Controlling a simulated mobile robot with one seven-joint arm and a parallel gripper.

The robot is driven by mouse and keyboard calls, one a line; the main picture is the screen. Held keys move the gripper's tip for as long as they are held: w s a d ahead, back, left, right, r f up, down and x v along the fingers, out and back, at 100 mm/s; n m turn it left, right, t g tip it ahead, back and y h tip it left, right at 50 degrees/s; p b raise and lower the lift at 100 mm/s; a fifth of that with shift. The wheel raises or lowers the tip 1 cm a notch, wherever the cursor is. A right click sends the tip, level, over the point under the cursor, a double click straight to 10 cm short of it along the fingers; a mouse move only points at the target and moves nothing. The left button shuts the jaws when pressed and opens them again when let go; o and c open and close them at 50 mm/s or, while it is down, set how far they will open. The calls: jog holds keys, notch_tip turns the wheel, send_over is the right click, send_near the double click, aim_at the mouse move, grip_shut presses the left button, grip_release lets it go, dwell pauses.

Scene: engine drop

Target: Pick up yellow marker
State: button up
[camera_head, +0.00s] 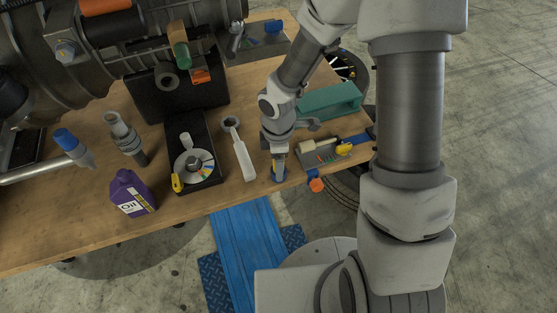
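My gripper (278,165) points down over the front part of the wooden table, right of a white wrench-like tool. A second small yellow item (177,183) lies at the left edge of a black tray (208,185). It is too small to identify.
The white tool (241,156) lies just left of my gripper. A purple oil jug (132,193) stands at the front left. A teal bracket (330,100) and a tool tray (318,159) lie to the right. A large engine (100,45) fills the back left.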

grip_shut()
jog(key=shift+r, duration=0.1)
dwell(0.3)
jog(key=shift+r, duration=0.5)
jog(key=r, duration=0.3)
jog(key=shift+s+d+r, duration=0.15)
jog(key=shift+d+r, duration=0.15)
jog(key=shift+d, duration=0.05)
jog(key=s+d+r+p, duration=0.3)
jog(key=s+d+r, duration=0.3)
jog(key=d, duration=0.2)
jog(key=shift+s+d+r, duration=0.15)
jog(key=shift+s+d, duration=0.15)
jog(key=shift+s, duration=0.05)
